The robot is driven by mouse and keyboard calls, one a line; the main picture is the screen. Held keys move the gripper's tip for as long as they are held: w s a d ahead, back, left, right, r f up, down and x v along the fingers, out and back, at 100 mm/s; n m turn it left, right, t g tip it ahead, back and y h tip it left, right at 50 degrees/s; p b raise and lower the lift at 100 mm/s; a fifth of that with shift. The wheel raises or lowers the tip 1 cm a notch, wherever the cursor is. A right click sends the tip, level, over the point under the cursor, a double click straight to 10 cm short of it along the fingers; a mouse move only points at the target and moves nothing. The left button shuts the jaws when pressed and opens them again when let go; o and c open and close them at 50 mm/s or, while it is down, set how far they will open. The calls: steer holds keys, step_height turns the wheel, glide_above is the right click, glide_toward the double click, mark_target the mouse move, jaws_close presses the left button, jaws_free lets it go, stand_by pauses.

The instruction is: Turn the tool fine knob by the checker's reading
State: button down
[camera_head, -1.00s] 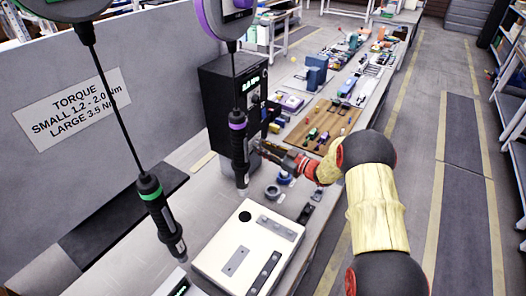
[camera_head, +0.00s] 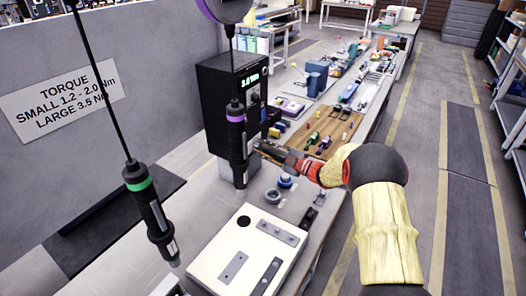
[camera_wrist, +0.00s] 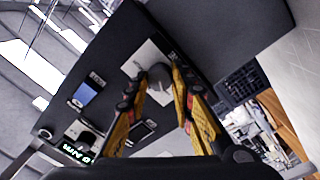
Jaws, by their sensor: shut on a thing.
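The black checker (camera_head: 216,108) stands at the middle of the bench. Its lit green display (camera_head: 250,81) seems to read about 3.0 Nm, in small type. In the wrist view its dark front panel (camera_wrist: 118,62) shows a grey round knob (camera_wrist: 159,73) on a light plate. My gripper (camera_wrist: 160,84) has its yellow fingers on both sides of this knob and is shut on it. In the head view my gripper (camera_head: 259,149) is at the checker's front, close beside the purple-banded screwdriver (camera_head: 237,143), which hides part of the checker. The knob cannot be made out there.
A green-banded screwdriver (camera_head: 151,212) hangs at the left. A torque sign (camera_head: 62,101) gives small 1.2 - 2.0 Nm and large 3.5 Nm. A white fixture box (camera_head: 232,238) sits in front. Blue-grey round parts (camera_head: 286,181) lie near my gripper. The aisle at right is clear.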

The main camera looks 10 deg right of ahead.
steer(key=shift+f, duration=0.1)
stand_by(0.3)
steer(key=c, duration=1.5)
jaws_free()
steer(key=v, duration=1.2)
